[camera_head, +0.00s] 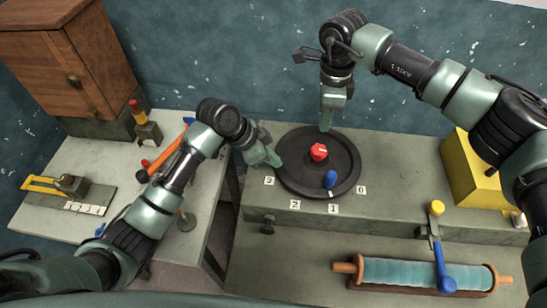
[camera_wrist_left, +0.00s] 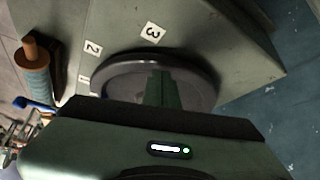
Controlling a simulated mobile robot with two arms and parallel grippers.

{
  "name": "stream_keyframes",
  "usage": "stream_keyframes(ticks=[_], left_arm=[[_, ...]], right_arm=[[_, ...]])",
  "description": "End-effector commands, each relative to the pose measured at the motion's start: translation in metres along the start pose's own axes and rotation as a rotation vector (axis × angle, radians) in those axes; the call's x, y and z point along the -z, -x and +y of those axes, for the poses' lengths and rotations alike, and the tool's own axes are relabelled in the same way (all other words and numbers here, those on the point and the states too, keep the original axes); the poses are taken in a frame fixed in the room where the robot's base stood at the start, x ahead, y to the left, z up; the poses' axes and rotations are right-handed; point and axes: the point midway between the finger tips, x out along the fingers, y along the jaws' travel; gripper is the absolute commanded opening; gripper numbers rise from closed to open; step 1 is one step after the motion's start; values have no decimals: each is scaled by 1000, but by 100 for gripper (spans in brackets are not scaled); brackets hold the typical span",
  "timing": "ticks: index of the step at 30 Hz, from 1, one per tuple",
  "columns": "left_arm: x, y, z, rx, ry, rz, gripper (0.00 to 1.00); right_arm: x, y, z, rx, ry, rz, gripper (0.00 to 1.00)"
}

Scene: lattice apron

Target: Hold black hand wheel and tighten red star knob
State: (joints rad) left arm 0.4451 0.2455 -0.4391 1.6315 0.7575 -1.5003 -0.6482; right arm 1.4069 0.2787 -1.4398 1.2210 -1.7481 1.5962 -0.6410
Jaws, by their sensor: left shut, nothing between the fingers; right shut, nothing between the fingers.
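The black hand wheel (camera_head: 295,180) lies flat on the grey-green bench, and its rim also shows in the left wrist view (camera_wrist_left: 115,70). The red star knob (camera_head: 319,152) sits at its middle. A blue handle (camera_head: 330,179) stands near the wheel's front edge. My left gripper (camera_head: 276,160) is shut at the wheel's left rim; I cannot tell whether it touches. In the left wrist view its green fingers (camera_wrist_left: 158,90) overlap the wheel and hide the knob. My right gripper (camera_head: 325,124) is shut, pointing down over the wheel's back edge, behind the knob and apart from it.
Number labels (camera_head: 295,205) lie along the wheel's front. A yellow block (camera_head: 468,175) stands at the right. A teal roller (camera_head: 410,273) and a yellow-and-blue lever (camera_head: 437,240) are in front. A wooden cabinet (camera_head: 65,60) and tools stand on the left bench (camera_head: 60,215).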

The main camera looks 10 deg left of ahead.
Motion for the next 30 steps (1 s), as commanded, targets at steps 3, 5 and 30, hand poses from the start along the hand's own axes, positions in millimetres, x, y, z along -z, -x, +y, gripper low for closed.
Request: stream_keyframes(ticks=[3, 5, 30], left_arm=[[-2, -3, 0, 0, 0, 0, 0], [-2, -4, 0, 0, 0, -1, 0], [-10, -14, 2, -6, 2, -8, 0]], right_arm=[[0, -2, 0, 0, 0, 0, 0], [0, -2, 0, 0, 0, 0, 0], [0, 2, 0, 1, 267, 0, 65]])
